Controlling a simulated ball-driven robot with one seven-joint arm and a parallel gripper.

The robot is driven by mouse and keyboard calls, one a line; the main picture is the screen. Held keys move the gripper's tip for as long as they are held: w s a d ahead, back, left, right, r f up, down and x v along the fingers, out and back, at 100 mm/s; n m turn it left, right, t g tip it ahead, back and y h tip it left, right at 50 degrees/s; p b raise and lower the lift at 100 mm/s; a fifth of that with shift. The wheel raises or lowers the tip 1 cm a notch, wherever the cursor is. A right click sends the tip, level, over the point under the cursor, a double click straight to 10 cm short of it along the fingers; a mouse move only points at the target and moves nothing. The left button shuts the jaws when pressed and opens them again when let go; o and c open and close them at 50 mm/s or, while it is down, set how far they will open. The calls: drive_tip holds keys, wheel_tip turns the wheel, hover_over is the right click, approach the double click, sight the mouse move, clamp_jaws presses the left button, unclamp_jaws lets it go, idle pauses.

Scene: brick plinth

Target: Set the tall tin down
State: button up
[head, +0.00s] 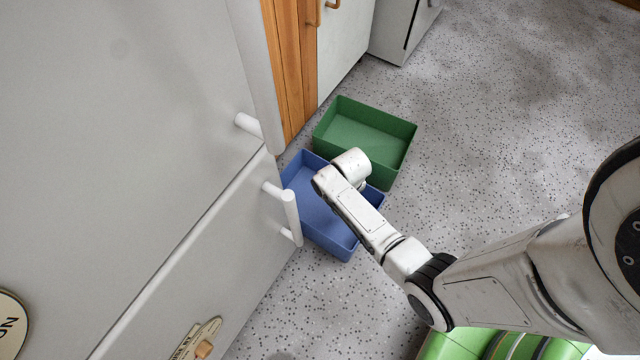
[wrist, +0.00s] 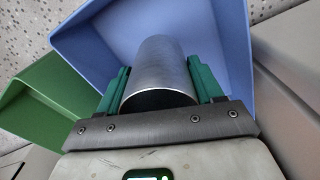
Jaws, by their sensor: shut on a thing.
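The tall tin (wrist: 160,68) is a plain grey metal cylinder in the wrist view. My gripper (wrist: 160,85) is shut on it, with a green finger on each side. The tin's far end points towards the floor of the blue bin (wrist: 231,20). I cannot tell whether the tin touches the bin. In the head view my arm reaches over the blue bin (head: 325,238), and the arm hides the gripper and the tin there.
A green bin (head: 390,170) stands right beside the blue bin and is empty in the head view; it also shows in the wrist view (wrist: 40,110). A large grey cabinet or fridge (head: 130,130) with protruding white handles (head: 290,215) stands close on the left. Speckled floor (head: 500,110) is clear on the right.

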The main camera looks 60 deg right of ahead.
wheel_tip(320, 180, down, 10)
drive_tip(key=b, duration=0.5)
drive_tip(key=shift+b, duration=0.4)
drive_tip(key=shift+f, duration=0.1)
drive_tip(key=o, duration=1.1)
drive_tip(key=shift+o, duration=0.2)
wheel_tip(320, 180, up, 12)
drive_tip(key=p, duration=0.7)
drive_tip(key=shift+r, duration=0.25)
drive_tip(key=s+a+r+n, duration=0.1)
drive_tip(key=s+a+r, duration=0.1)
drive_tip(key=r, duration=0.4)
drive_tip(key=s+a+r+n, duration=0.1)
drive_tip(key=s+a+r, duration=0.2)
drive_tip(key=r, duration=0.4)
drive_tip(key=s+a+r+n+t, duration=0.1)
drive_tip(key=s+a+r, duration=0.1)
drive_tip(key=a+r, duration=0.2)
wheel_tip(320, 180, up, 3)
drive_tip(key=shift+s+a+f, duration=0.2)
drive_tip(key=shift+s+a, duration=0.1)
drive_tip(key=shift+a, duration=0.1)
